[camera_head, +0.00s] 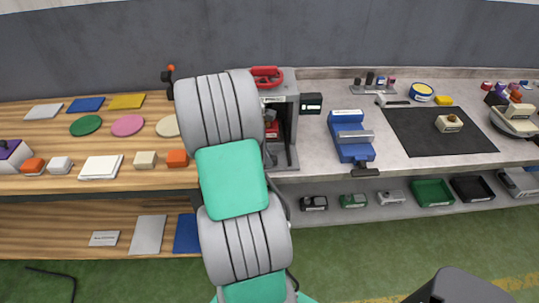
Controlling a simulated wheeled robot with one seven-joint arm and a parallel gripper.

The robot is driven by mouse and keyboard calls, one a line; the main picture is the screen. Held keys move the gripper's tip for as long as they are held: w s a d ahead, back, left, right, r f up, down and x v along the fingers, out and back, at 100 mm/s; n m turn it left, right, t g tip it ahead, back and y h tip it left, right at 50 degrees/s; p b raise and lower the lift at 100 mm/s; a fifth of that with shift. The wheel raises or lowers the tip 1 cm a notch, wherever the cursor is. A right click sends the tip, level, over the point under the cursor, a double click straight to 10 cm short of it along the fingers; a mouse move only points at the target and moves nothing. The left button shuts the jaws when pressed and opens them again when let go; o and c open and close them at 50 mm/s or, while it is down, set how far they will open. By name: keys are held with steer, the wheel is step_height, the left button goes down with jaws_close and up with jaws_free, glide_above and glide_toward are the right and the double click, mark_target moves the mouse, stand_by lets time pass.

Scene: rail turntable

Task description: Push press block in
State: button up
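A grey press (291,130) stands on the bench just right of my arm, with a red handle (265,73) on top and a dark display box (311,103) at its right side. Inside its frame is a small red and dark part (271,130), perhaps the press block; I cannot tell how far in it sits. My grey and green arm covers the left part of the press. My gripper does not show; the arm's near links hide whatever lies behind them.
A blue vise (351,138) stands right of the press, then a black mat (440,133) with a small beige block (449,123). The wooden table (60,118) at left holds coloured discs, plates and blocks. Trays (433,192) and small parts lie on the lower shelf.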

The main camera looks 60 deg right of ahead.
steer(key=o, duration=0.5)
steer(key=p+v, duration=0.1)
steer(key=v, duration=0.6)
steer(key=shift+w+a+r, duration=0.15)
steer(key=shift+w+r, duration=0.05)
steer(key=shift+r, duration=0.15)
